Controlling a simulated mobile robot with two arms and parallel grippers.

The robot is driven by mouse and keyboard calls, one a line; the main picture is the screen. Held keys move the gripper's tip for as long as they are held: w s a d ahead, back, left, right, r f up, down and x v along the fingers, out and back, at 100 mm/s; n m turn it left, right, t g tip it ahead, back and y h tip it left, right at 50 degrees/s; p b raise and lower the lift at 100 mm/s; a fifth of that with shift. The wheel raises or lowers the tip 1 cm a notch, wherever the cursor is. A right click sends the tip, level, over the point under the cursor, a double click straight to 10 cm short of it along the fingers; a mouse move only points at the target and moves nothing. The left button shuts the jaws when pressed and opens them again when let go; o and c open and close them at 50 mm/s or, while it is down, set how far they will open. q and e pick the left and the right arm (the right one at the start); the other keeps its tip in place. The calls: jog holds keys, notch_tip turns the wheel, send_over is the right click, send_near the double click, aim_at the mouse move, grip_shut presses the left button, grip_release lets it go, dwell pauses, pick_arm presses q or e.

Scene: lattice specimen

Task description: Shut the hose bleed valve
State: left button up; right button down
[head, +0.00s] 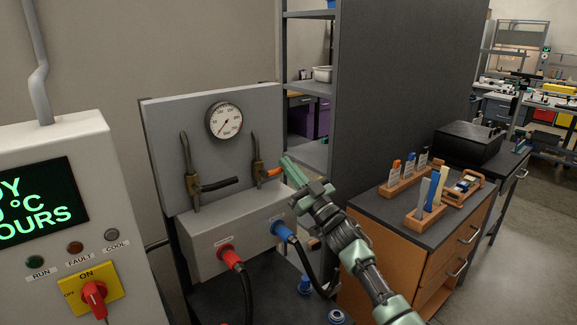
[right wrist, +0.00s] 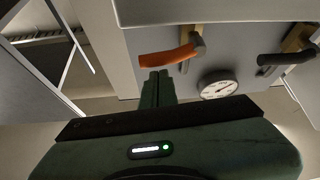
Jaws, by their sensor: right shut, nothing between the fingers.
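A grey panel carries two brass valves. The right valve (head: 257,174) has an orange lever (head: 272,172) that points roughly level to the right; the left valve (head: 191,180) has a black lever (head: 220,184), also roughly level to the right. No label marks which one is the hose bleed valve. My right gripper (head: 286,163) is shut and empty, its tips at the free end of the orange lever. In the right wrist view the shut fingers (right wrist: 157,76) are close beside the orange lever (right wrist: 168,57); I cannot tell whether they touch. My left gripper is not in view.
A round gauge (head: 223,120) is above the levers. Below, a grey box (head: 205,262) has a red hose connector (head: 229,256) and a blue one (head: 282,231). A control cabinet (head: 60,140) stands left. A wooden cabinet (head: 375,250) with racks stands right.

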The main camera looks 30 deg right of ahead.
jog(key=shift+f, duration=0.3)
jog(key=shift+w, duration=0.1)
jog(key=shift+f+m+h+b, duration=0.3)
jog(key=shift+f+m+h, duration=0.1)
jog(key=shift+f+m, duration=0.35)
jog(key=shift+m+h, duration=0.45)
jog(key=shift+h, duration=0.05)
jog(key=shift+f+m, duration=0.1)
jog(key=shift+m, duration=0.2)
